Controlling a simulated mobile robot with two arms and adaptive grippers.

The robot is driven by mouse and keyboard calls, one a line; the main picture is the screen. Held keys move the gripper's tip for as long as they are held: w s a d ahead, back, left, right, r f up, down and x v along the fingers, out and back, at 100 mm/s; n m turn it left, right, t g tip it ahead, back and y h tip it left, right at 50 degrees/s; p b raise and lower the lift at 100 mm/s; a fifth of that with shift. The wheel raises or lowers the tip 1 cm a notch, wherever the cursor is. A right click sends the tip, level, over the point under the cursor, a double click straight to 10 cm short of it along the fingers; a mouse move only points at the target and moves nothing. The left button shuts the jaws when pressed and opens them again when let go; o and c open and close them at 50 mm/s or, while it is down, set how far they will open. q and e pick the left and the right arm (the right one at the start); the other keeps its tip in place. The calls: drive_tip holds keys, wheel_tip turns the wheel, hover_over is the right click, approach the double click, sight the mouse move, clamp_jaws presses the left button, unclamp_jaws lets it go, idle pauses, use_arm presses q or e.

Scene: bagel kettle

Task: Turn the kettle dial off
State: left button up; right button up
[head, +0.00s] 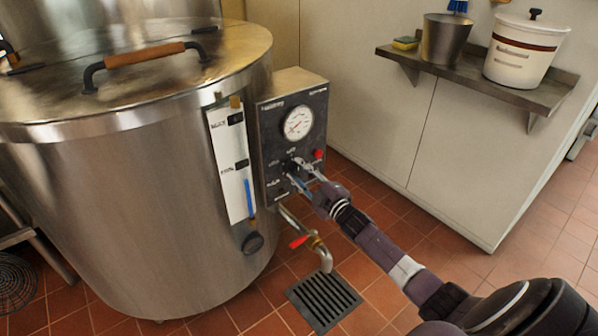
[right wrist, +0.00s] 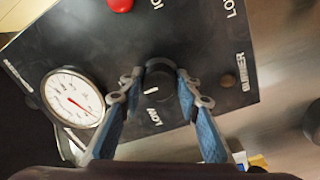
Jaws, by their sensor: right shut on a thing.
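The kettle is a large steel vessel (head: 150,190) at left in the head view, with a black control panel (head: 264,130) on its right side. The dial (right wrist: 160,76) is a round black knob on this panel in the right wrist view. Its white mark faces the side with the "LOW" label. My right gripper (right wrist: 159,80) has its two blue fingers on opposite sides of the dial, shut on it. In the head view the right gripper (head: 300,172) covers most of the dial. My left gripper is not in view.
A round gauge (head: 298,122) sits above the dial, and a red button or lamp (head: 318,154) is close by on the right. A drain tap with a red handle (head: 299,242) is below, over a floor grate (head: 323,300). A wall shelf (head: 470,85) holds a pot and bucket.

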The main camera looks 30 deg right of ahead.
drive_tip(key=o, duration=1.2)
drive_tip(key=shift+d, duration=0.1)
drive_tip(key=shift+c, duration=0.2)
drive_tip(key=shift+s, duration=0.1)
drive_tip(key=s, duration=1.1)
drive_tip(key=shift+s+d+f, duration=0.2)
drive_tip(key=shift+s+f, duration=0.1)
drive_tip(key=shift+s, duration=0.1)
